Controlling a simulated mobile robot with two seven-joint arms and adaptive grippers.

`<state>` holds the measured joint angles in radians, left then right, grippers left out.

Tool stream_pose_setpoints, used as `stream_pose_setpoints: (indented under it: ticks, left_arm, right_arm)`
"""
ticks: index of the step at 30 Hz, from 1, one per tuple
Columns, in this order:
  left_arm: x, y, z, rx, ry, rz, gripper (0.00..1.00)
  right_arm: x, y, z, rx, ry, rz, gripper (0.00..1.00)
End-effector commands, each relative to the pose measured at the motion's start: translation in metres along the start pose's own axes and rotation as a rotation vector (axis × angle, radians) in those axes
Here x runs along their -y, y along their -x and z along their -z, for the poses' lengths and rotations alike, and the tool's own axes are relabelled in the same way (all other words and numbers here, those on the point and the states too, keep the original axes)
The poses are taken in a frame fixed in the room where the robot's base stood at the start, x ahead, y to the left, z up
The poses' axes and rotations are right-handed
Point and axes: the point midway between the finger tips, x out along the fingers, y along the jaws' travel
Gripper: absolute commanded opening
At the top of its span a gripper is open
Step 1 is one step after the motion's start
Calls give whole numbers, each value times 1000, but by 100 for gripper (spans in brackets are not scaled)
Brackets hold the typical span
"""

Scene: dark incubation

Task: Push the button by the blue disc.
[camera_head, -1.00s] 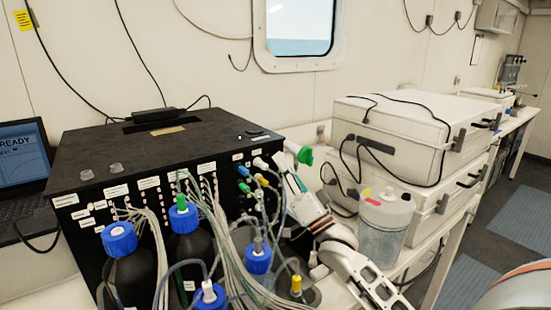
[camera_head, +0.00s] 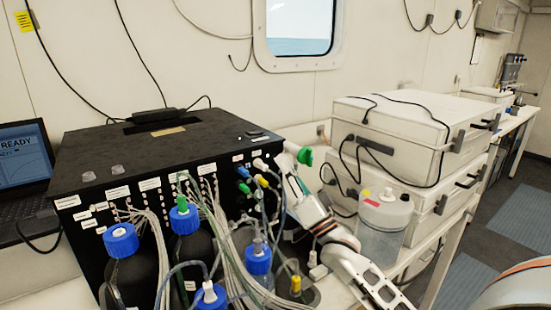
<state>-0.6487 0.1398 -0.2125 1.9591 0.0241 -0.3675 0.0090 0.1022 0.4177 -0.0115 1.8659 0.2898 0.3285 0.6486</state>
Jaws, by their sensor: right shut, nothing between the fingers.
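The black box (camera_head: 150,160) stands at the left, its front panel full of labels and tubing ports. Near the panel's right end are small coloured fittings, among them a blue fitting (camera_head: 244,187). I cannot make out a distinct blue disc or a button beside it; the parts there are too small and partly hidden by tubes and my arm. My right gripper (camera_head: 282,162) is shut and empty at the right end of the panel, close to the white fitting (camera_head: 259,164). Whether it touches the panel I cannot tell. My left gripper is not in view.
Dark bottles with blue caps (camera_head: 121,240) and many thin tubes crowd the front of the box. A green-ended part (camera_head: 304,156) is beside my right gripper. A clear container (camera_head: 383,220) and stacked white cases (camera_head: 395,125) stand right of my arm. A laptop (camera_head: 24,160) is far left.

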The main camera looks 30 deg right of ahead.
Motion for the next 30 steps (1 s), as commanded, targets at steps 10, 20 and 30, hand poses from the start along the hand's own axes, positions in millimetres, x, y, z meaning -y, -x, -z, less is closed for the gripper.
stream_pose_setpoints:
  ticks: [10,20,30]
  left_arm:
    - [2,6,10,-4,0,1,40]
    - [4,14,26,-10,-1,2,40]
    - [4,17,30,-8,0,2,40]
  right_arm:
    - [7,12,7,2,-1,-2,0]
    - [20,36,20,2,0,-2,0]
    - [26,48,25,1,0,0,0]
